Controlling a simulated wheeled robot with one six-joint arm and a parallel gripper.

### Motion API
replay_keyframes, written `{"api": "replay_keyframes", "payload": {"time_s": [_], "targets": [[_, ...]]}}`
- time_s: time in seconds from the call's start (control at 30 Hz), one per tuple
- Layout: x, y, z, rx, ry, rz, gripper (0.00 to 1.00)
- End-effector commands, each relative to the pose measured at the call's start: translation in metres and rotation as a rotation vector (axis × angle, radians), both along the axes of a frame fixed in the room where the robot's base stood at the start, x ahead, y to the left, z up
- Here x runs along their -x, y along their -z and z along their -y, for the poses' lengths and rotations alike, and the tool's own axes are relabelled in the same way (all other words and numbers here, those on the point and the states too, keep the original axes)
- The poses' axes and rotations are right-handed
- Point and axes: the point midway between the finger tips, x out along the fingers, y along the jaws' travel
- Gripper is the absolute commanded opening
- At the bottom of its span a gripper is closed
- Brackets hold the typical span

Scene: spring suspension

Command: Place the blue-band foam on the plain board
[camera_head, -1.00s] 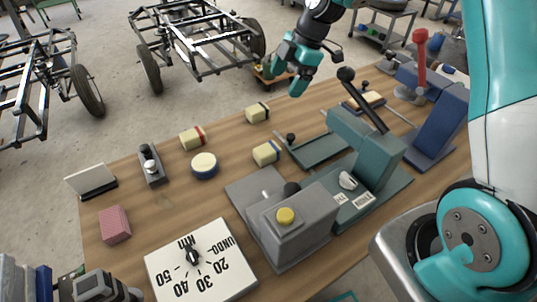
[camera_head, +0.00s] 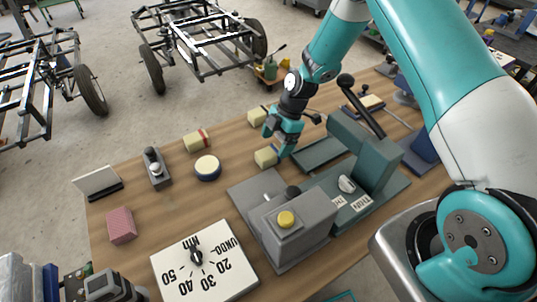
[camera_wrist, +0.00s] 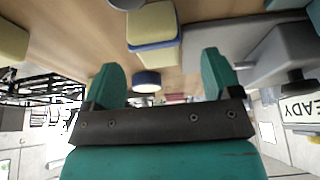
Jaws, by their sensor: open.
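The blue-band foam (camera_head: 265,158) is a small cream block with a blue band, lying on the wooden table left of the teal rails. It also shows at the top of the wrist view (camera_wrist: 152,24), ahead of the fingertips. My gripper (camera_head: 278,142) is open and just above and beside the foam in the head view. In the wrist view my gripper (camera_wrist: 160,62) has two teal fingers apart with nothing held between them. I cannot tell for sure which surface is the plain board; a bare grey plate (camera_head: 256,190) lies in front of the foam.
A red-band foam (camera_head: 196,141) and a dark-band foam (camera_head: 256,116) lie nearby. A round blue-sided pad (camera_head: 207,167) is to the left. The grey box with a yellow button (camera_head: 285,220) and the teal lever press (camera_head: 370,145) stand close on the right.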

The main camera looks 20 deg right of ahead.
Motion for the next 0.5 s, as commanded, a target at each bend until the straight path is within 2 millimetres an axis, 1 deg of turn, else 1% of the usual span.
{"api": "replay_keyframes", "payload": {"time_s": [0.3,0.4,0.5], "targets": [[0.0,0.039,-0.016,0.0,-0.001,-0.003,0.83],[0.0,0.044,-0.018,-0.001,-0.001,-0.002,0.83],[0.0,0.045,-0.018,0.0,0.0,-0.001,0.83]]}}
